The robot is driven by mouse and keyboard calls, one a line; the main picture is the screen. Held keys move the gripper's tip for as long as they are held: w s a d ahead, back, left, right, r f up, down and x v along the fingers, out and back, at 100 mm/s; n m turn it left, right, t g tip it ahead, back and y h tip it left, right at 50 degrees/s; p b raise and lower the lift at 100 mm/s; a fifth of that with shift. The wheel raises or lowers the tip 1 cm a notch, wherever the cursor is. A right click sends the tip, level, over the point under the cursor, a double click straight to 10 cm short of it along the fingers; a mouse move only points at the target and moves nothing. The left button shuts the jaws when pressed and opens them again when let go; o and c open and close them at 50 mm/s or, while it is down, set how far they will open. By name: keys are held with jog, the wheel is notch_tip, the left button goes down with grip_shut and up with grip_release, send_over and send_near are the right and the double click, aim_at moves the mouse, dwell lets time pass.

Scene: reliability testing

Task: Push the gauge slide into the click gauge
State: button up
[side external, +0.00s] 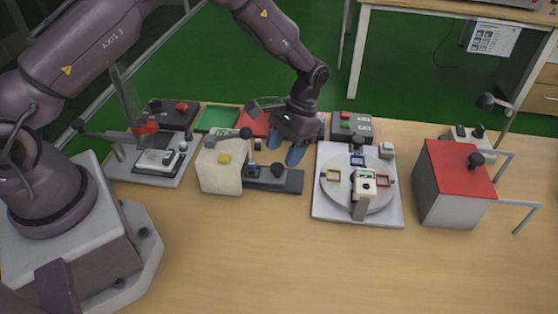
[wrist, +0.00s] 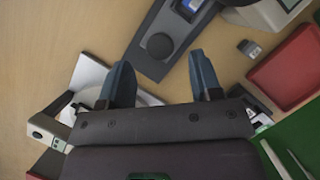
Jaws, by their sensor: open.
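The click gauge (side external: 220,172) is a cream block with a yellow button in the side external view; its corner shows at the top right of the wrist view (wrist: 262,14). A dark rail (side external: 288,185) runs out from its right side. On the rail are a round black knob (side external: 278,170), also in the wrist view (wrist: 160,45), and a small blue-topped piece (side external: 252,169) nearer the block. Which of these is the gauge slide I cannot tell for sure. My gripper (side external: 283,155) is open above the rail, its blue fingers apart, with the knob showing between and beyond them in the wrist view (wrist: 160,64).
A white plate with a round turntable (side external: 330,205) stands right of the rail. A red-topped box (side external: 455,165) is further right. A press-like station (side external: 150,175) is on the left. Green (side external: 217,118) and red trays lie behind. The front table is clear.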

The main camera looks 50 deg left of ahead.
aim_at(278, 166)
jog(key=shift+x, duration=1.85)
grip_shut()
jog(key=shift+s+a, duration=1.25)
jog(key=shift+a, duration=0.05)
grip_release()
jog(key=shift+a, duration=0.1)
